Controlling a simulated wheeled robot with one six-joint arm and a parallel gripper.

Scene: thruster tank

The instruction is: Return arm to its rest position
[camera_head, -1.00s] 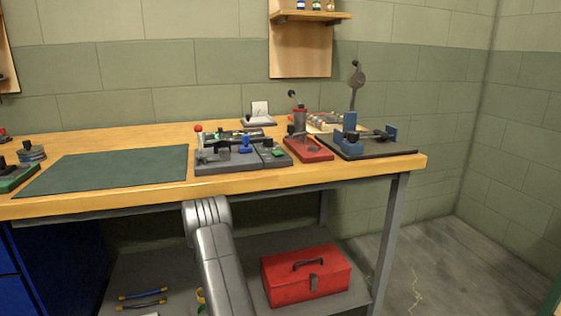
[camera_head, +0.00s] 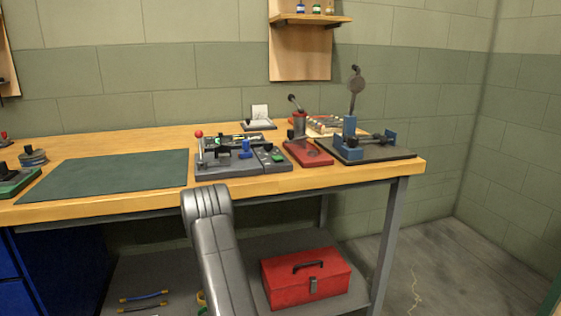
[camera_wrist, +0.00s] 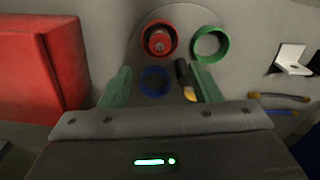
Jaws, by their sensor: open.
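My arm's grey link (camera_head: 215,250) rises in front of the workbench in the head view, its top just below the bench's front edge. My gripper itself is out of the head view. In the wrist view my gripper (camera_wrist: 160,72) has its two green fingers spread wide, with nothing held between them. Beyond the fingers are a red ring (camera_wrist: 147,46) around a small red object, a green ring (camera_wrist: 211,31) and a blue ring (camera_wrist: 154,94). A dark-handled tool with a yellowish end (camera_wrist: 186,80) lies close to the right finger.
The workbench (camera_head: 250,186) carries a green mat (camera_head: 110,173), a grey lever fixture (camera_head: 238,160), a red press (camera_head: 308,152) and a blue clamp fixture (camera_head: 365,147). A red toolbox (camera_head: 306,279) sits on the lower shelf. Floor to the right is clear.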

